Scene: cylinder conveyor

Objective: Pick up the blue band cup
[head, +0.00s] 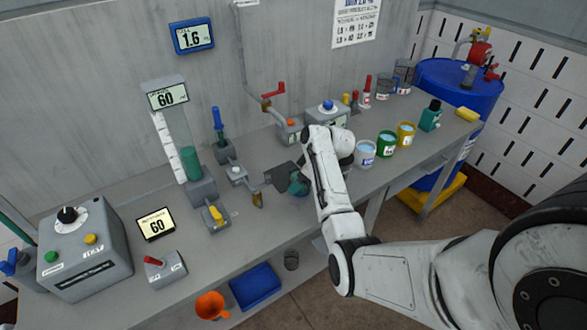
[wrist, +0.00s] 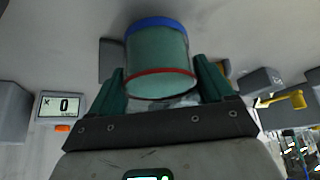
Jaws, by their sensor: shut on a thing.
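In the wrist view, my gripper (wrist: 159,75) has its two green fingers on either side of a teal cup (wrist: 160,55). The cup has a blue band at its far end and a red band at the end nearer my palm. The fingers are shut on it. In the head view, my gripper (head: 284,181) is over the middle of the bench; the held cup is mostly hidden there, and I cannot tell the teal patch from a finger. A pale cup (head: 366,154), a green cup (head: 387,144) and a yellow cup (head: 406,134) stand in a row to the right.
The grey bench (head: 115,278) carries a tall gauge stand (head: 190,160), a control box (head: 85,250) and a valve block (head: 235,176) left of my gripper. A blue drum (head: 460,88) stands at the right end. A blue bin (head: 255,287) and orange funnel (head: 211,305) sit low in front.

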